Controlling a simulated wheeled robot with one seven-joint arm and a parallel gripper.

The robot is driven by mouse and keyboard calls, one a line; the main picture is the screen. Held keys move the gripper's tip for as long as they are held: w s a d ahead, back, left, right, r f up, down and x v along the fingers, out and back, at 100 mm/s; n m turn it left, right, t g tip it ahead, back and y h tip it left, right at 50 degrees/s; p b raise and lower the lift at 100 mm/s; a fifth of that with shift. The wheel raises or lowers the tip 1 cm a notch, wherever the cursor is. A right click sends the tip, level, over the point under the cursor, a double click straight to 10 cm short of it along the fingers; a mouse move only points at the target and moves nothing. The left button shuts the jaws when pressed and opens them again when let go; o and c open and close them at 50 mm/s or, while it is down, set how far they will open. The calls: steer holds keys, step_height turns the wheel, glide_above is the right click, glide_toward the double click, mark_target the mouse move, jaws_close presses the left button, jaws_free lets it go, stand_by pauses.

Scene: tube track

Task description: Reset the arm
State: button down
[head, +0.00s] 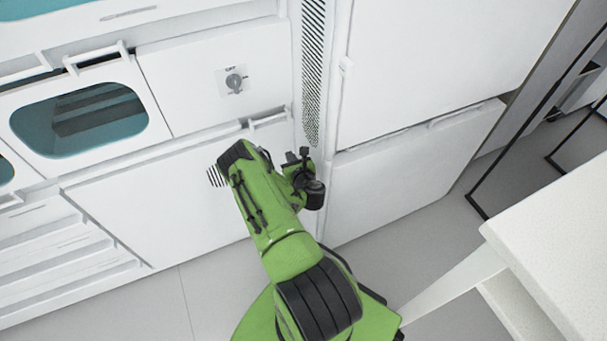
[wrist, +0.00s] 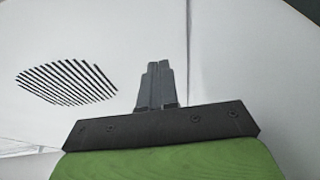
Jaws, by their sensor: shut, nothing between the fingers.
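My green arm rises from the bottom middle of the head view, folded, with its black and green end close in front of the white cabinet fronts. My gripper (wrist: 160,82) shows in the wrist view with its two dark fingers together and nothing between them. In the head view the fingers are hard to make out at the arm's end. Behind the fingers in the wrist view is a plain white panel with a slotted vent (wrist: 66,83) to their left. I cannot tell whether the fingers touch the panel.
A white cabinet wall has a teal-windowed door (head: 80,118), a panel with a rotary knob (head: 235,82) and a tall vent strip (head: 313,70). A white table (head: 555,235) stands at the right. Grey floor (head: 215,290) is open at the bottom left.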

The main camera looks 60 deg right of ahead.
steer(key=p+v, duration=0.1)
steer(key=v, duration=0.7)
steer(key=shift+s, duration=0.3)
